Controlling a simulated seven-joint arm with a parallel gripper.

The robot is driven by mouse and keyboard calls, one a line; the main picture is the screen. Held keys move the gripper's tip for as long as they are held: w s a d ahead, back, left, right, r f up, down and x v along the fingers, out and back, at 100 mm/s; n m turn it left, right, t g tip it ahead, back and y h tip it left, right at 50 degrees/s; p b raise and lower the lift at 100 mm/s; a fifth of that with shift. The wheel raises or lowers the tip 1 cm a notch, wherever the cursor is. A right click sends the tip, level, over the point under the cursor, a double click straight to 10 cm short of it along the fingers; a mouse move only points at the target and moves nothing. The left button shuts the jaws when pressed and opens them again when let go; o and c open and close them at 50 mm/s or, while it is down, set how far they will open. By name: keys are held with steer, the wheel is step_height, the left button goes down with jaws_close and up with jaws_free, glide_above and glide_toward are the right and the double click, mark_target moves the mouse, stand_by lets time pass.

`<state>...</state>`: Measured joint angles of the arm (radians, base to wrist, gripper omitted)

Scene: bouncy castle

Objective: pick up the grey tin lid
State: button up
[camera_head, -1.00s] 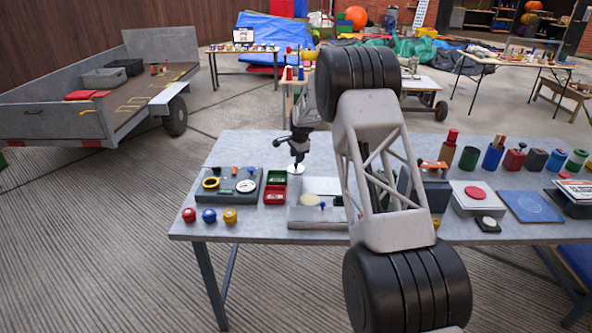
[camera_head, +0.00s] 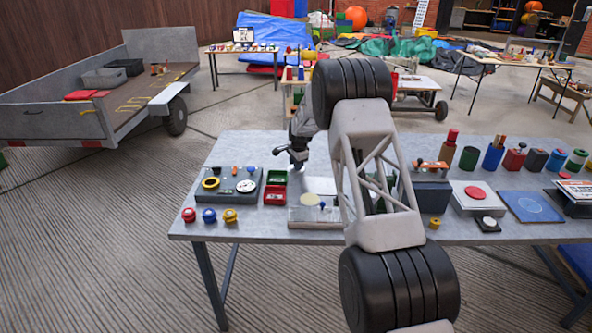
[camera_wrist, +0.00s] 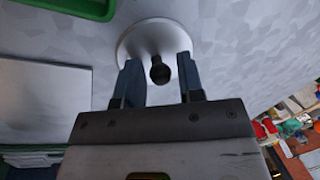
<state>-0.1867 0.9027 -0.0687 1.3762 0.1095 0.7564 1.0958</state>
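The grey tin lid (camera_wrist: 140,39) is a pale round disc with a dark round knob, seen in the wrist view just beyond my fingertips. My gripper (camera_wrist: 157,68) is open, with one finger on each side of the knob. Gaps show between the knob and both fingers. Part of the disc is hidden behind the right finger and the knob. In the head view my gripper (camera_head: 298,162) points down over the table behind the red and green trays. I cannot clearly make out the lid there.
A green tray (camera_wrist: 78,7) and a flat grey box top (camera_wrist: 42,100) lie left of the lid in the wrist view. On the grey table (camera_head: 255,232) are a dial panel (camera_head: 222,196), a red tray (camera_head: 275,196) and several jars at the right. My arm hides the table's middle.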

jaws_close()
steer(key=shift+r, duration=0.15)
steer(key=shift+r, duration=1.65)
steer(key=s+d, duration=0.1)
steer(key=s, duration=0.4)
steer(key=s+d+r, duration=0.1)
steer(key=s, duration=0.4)
steer(key=s+d, duration=0.1)
steer(key=s, duration=0.4)
steer(key=shift+s+r, duration=0.2)
steer(key=shift+s, duration=0.15)
steer(key=shift+d+r, duration=0.1)
steer(key=s+d+r, duration=0.2)
steer(key=s+r, duration=0.2)
steer(key=s, duration=0.3)
steer(key=shift+d, duration=0.4)
